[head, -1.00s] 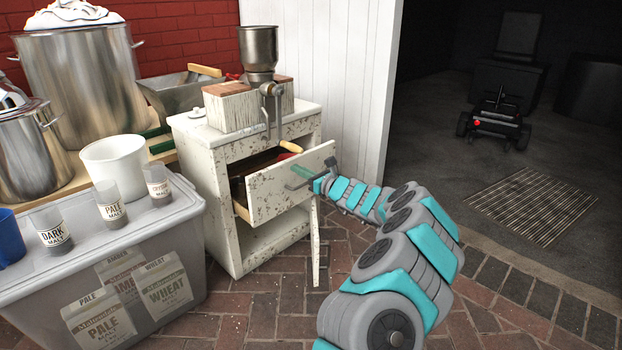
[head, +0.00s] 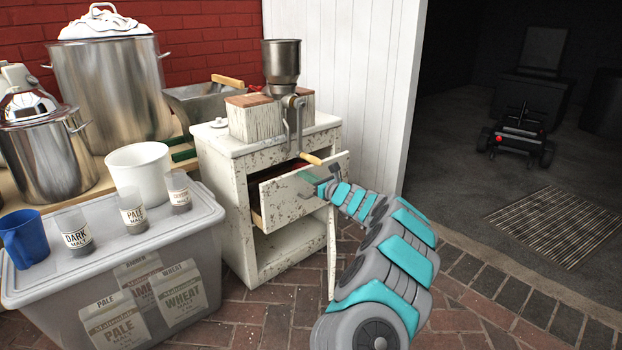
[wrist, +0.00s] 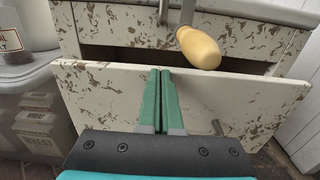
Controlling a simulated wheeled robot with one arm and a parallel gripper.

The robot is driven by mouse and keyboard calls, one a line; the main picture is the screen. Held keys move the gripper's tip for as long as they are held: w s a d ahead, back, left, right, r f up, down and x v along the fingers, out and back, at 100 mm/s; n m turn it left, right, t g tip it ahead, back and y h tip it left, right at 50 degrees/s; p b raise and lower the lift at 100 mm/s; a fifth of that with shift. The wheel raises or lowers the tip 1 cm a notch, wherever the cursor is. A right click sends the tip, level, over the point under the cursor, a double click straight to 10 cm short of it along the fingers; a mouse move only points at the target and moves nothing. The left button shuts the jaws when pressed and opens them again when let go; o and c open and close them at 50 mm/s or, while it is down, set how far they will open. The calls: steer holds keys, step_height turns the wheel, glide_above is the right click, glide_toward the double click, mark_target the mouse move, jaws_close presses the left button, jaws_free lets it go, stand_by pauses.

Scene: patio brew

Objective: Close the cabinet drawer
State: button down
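The white, chipped-paint cabinet (head: 238,190) stands at the centre of the head view. Its drawer (head: 278,202) is partly open, with a dark gap above its front. In the wrist view the drawer front (wrist: 225,95) spans the picture, with the dark opening behind its top edge. My gripper (head: 312,178) is at the drawer front. Its two green fingers (wrist: 160,72) are together with nothing visible between them, and the tips reach the front's top edge. I cannot tell whether they touch it.
A grain mill (head: 282,75) stands on the cabinet; its crank's wooden handle (head: 310,158) hangs just above the drawer, close to my fingers. A lidded plastic bin (head: 150,250) with cups and a blue jug (head: 25,238) stands at left. Brick floor at right is clear.

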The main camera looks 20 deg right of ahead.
steer(key=x, duration=0.3)
steer(key=shift+w+a+f, duration=0.1)
steer(key=shift+w, duration=0.25)
steer(key=shift+x, duration=0.8)
steer(key=shift+s+a, duration=0.1)
steer(key=shift+s, duration=0.05)
